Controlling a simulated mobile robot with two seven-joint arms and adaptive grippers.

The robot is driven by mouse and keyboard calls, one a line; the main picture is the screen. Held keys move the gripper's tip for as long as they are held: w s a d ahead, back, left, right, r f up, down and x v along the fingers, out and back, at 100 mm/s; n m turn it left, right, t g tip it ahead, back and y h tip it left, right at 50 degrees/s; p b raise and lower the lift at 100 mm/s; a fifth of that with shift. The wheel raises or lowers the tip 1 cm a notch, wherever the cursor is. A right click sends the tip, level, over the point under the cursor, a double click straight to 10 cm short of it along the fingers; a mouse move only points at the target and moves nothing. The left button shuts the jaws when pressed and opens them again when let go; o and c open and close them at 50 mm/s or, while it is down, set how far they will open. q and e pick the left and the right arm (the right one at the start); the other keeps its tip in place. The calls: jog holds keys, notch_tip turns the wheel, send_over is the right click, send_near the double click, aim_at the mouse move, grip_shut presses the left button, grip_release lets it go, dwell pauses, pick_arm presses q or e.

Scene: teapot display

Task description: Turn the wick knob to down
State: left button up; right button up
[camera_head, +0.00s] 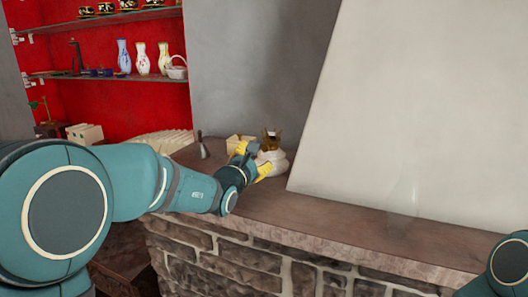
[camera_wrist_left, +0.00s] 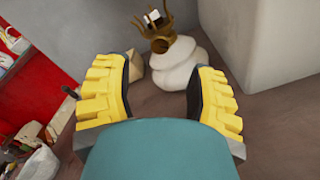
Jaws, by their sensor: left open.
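An oil lamp with a white rounded body (camera_head: 276,160) and a brass-coloured burner (camera_head: 271,140) stands on the stone ledge. In the left wrist view the white body (camera_wrist_left: 179,68) and the pronged burner (camera_wrist_left: 157,23) show beyond my fingers. A small round brass part (camera_wrist_left: 160,45), possibly the wick knob, sits low on the burner; its setting cannot be read. My left gripper (camera_head: 253,159) is open, with yellow fingers, just in front of the lamp. In the wrist view its fingers (camera_wrist_left: 162,72) are spread with nothing held between them. My right gripper is out of view.
A beige box (camera_head: 233,142) stands behind the left gripper, and a grey bell-shaped object (camera_head: 203,147) is left of it. A pale sloping wall (camera_head: 400,110) rises right of the lamp. Red shelves (camera_head: 120,77) hold vases. The ledge's right part (camera_head: 340,222) is clear.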

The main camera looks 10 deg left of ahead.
aim_at(264, 149)
pick_arm(q)
jog(key=w, duration=0.4)
jog(key=w+d, duration=0.1)
jog(key=w, duration=0.1)
jog(key=shift+w+p, duration=0.3)
jog(key=shift+w, duration=0.05)
grip_shut()
